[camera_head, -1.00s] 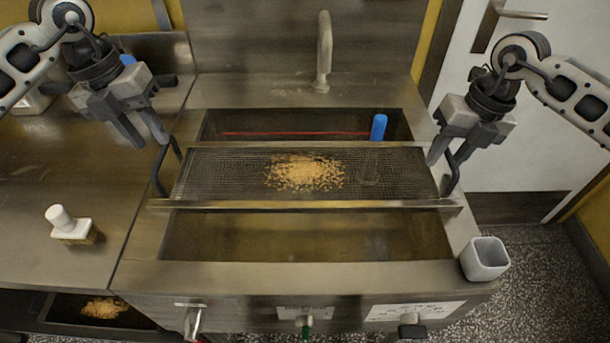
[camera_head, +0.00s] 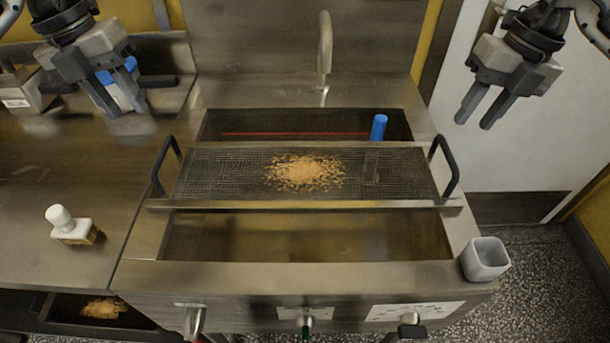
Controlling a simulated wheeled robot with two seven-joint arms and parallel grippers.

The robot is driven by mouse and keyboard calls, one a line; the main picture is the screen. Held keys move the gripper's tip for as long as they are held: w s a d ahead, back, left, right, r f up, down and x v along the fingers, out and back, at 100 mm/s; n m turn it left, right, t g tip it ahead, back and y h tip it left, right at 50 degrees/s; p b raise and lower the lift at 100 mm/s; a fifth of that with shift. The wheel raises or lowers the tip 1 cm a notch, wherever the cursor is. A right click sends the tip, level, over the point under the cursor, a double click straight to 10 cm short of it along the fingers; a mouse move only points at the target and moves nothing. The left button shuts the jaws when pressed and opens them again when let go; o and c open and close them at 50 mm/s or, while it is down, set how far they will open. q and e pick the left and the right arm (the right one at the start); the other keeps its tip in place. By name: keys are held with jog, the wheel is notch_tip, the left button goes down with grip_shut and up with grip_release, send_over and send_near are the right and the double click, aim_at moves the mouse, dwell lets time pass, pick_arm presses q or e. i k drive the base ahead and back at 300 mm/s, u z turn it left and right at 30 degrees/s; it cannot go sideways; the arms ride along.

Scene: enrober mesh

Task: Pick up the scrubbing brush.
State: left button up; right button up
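The scrubbing brush (camera_head: 74,228) stands on the left steel counter, with a white knobbed handle on top and tan bristles showing below its block. My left gripper (camera_head: 128,110) is above the back of the left counter, well behind the brush and apart from it. Its two fingers are spread with a gap between them, and I see nothing held. My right gripper (camera_head: 474,124) is at the upper right, in front of the white door. Its fingers are apart and empty.
A mesh tray (camera_head: 225,175) with two black handles and tan crumbs lies across the sink basin (camera_head: 300,235). A blue cylinder (camera_head: 378,127) stands in the rear basin. A faucet (camera_head: 324,50) is behind. A grey cup (camera_head: 485,258) sits at the right edge. Counter around the brush is clear.

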aim_at(67, 230)
jog(key=k, duration=1)
